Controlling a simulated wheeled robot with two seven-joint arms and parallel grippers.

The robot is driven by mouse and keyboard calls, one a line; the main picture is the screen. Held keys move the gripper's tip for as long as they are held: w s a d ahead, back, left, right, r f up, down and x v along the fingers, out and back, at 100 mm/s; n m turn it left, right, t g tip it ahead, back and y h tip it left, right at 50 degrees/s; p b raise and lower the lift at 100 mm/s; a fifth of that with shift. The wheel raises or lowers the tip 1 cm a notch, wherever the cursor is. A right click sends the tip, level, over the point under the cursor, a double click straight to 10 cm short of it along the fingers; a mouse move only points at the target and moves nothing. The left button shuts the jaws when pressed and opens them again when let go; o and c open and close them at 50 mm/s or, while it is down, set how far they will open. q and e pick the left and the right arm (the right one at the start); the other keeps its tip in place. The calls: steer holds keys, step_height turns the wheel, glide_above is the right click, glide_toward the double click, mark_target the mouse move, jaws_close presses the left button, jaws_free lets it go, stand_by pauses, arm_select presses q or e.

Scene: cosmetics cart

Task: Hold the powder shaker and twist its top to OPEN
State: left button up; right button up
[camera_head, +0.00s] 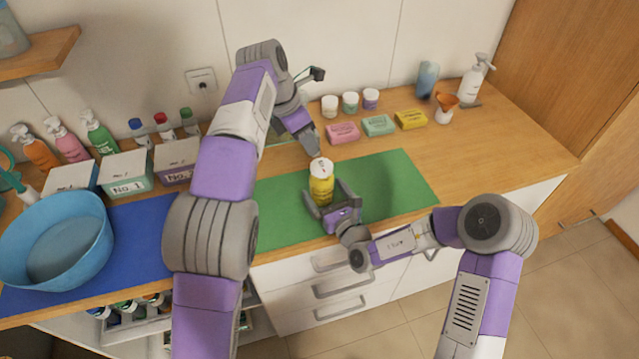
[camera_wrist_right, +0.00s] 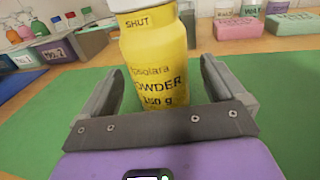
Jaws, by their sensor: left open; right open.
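The yellow powder shaker (camera_head: 321,188) stands upright on the green mat (camera_head: 400,185), with a white top (camera_head: 321,167). In the right wrist view the yellow body (camera_wrist_right: 152,65) reads "POWDER", with "SHUT" near its upper edge; most of the top is cut off. My right gripper (camera_head: 330,205) is open around the lower body of the shaker, a finger on each side, with visible gaps in the wrist view (camera_wrist_right: 160,85). My left gripper (camera_head: 312,110) is higher, above and behind the shaker, open and apart from it; its fingers point partly down.
Soap bars (camera_head: 378,125) and small jars (camera_head: 350,102) stand behind the mat. A white pump bottle (camera_head: 473,80) is at the back right. On the left are a blue basin (camera_head: 55,240), numbered boxes (camera_head: 126,172) and several bottles. The mat's right part is clear.

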mark_target(318, 182)
steer(key=shift+x, duration=2.15)
